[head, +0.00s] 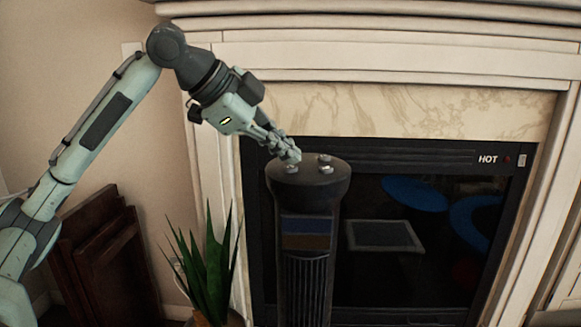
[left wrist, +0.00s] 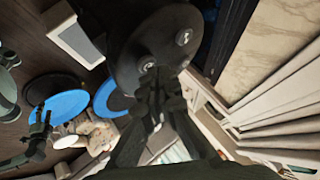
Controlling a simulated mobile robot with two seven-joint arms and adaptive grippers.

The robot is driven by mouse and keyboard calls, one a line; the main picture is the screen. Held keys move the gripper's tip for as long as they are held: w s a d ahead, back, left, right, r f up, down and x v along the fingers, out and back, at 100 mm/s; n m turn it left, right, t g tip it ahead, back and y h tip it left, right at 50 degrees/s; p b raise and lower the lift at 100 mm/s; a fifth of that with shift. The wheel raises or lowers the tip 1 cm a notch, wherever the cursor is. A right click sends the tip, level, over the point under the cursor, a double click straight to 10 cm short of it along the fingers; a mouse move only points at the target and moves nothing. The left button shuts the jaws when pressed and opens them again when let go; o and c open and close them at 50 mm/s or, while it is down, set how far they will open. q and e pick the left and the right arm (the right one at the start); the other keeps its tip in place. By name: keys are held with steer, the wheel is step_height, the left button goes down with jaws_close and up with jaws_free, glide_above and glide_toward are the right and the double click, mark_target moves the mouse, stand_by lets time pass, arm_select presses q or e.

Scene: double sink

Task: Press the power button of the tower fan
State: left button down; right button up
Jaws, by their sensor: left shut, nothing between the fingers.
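The black tower fan (head: 306,235) stands upright in front of the fireplace, with several small silver buttons on its round top. My left gripper (head: 294,157) is shut and empty, with its fingertips at the left part of the fan's top, over or beside the buttons there. I cannot tell whether it touches a button. In the left wrist view the fan's top (left wrist: 128,62) lies beyond the shut fingers (left wrist: 150,75), and two silver buttons show clear of them. Which button is the power button cannot be read.
A dark fireplace (head: 455,262) with a pale marble and white surround is right behind the fan. A spiky green plant (head: 207,262) stands left of the fan. Brown wooden panels (head: 105,262) lean against the wall at left.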

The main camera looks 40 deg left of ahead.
mark_target(286, 168)
arm_select(q)
steer(key=shift+f+b, duration=0.3)
steer(key=shift+f, duration=0.15)
stand_by(0.6)
steer(key=shift+r+p, duration=0.9)
steer(key=shift+p, duration=0.1)
step_height(286, 168, up, 5)
steer(key=p, duration=0.5)
stand_by(0.5)
